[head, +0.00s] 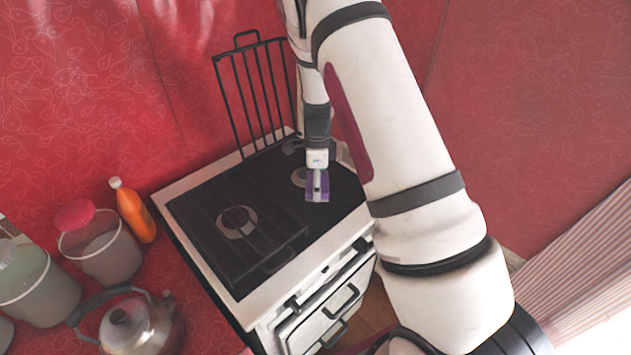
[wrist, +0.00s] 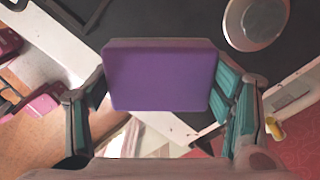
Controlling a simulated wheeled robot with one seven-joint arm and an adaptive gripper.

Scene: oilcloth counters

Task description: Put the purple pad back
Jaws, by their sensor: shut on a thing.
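The purple pad (wrist: 160,78) is a flat rounded block between the two fingers of my gripper (wrist: 162,115) in the wrist view. My gripper is shut on it. In the head view my gripper (head: 317,190) holds the purple pad (head: 309,188) above the right part of the black stove top (head: 200,205). The arm covers the area to the right of the stove, and I cannot tell where the pad's own place is.
A black rack (head: 262,85) stands upright behind the stove. Left of the stove are an orange bottle (head: 133,210), buckets (head: 105,248) and a metal kettle (head: 135,325). The stove's front has dark handles (head: 345,300). In the wrist view a round burner (wrist: 256,20) lies at upper right.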

